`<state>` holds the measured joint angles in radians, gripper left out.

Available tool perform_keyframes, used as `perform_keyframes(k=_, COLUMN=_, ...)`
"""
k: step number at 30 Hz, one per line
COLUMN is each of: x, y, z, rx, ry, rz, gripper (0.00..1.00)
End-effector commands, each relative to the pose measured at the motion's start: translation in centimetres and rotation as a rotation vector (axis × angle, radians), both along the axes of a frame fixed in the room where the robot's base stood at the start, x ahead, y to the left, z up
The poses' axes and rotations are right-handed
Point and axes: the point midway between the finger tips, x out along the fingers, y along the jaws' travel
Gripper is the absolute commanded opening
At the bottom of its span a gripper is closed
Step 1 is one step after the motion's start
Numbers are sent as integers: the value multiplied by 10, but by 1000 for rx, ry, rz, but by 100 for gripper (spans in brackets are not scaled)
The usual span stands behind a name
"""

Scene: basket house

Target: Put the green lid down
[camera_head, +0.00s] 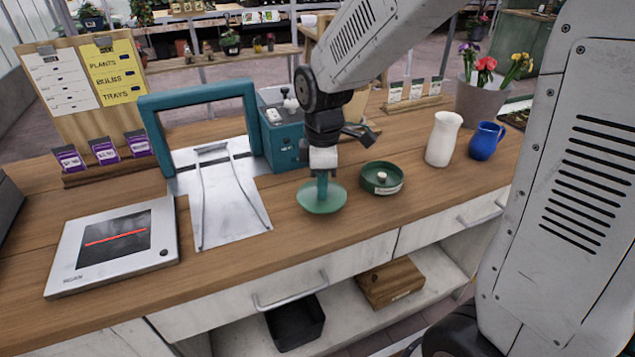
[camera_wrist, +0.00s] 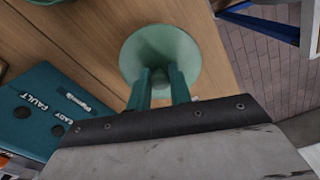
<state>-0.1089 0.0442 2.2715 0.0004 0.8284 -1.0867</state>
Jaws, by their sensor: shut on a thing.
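The green lid (camera_head: 322,201) is a round, pale green disc near the front edge of the wooden counter. My gripper (camera_head: 322,180) points down above it with its fingers shut at the lid's middle. In the wrist view the lid (camera_wrist: 160,52) lies beyond the two teal fingers of my gripper (camera_wrist: 160,80), which close around its small knob. I cannot tell whether the lid touches the counter or hangs just above it. A round, dark green dish (camera_head: 382,178) with a small pale thing inside stands to the right of the lid, apart from it.
A teal frame (camera_head: 200,95) with a metal plate (camera_head: 225,215) and a teal box (camera_head: 283,145) stand to the left. A flat scanner (camera_head: 118,245) lies further left. A white vase (camera_head: 443,140) and a blue jug (camera_head: 486,141) stand right. The counter's front edge is close.

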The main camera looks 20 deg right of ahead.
Motion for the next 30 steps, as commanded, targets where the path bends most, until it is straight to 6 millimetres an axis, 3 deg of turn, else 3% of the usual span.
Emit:
perform_keyframes(k=5, x=3, y=-7, z=-4, rx=0, ry=1, rz=-12, gripper=0)
perform_keyframes(k=12, x=3, y=-16, z=-34, rx=0, ry=2, rz=-25, gripper=0)
perform_keyframes(k=23, x=3, y=-15, z=-39, rx=0, ry=0, rz=-24, gripper=0)
perform_keyframes(k=24, x=3, y=-15, z=-39, rx=0, ry=0, rz=-23, gripper=26)
perform_keyframes(k=26, x=3, y=-15, z=-39, rx=0, ry=0, rz=-23, gripper=42)
perform_keyframes(k=30, x=3, y=-14, z=-39, rx=0, ry=0, rz=-22, gripper=42)
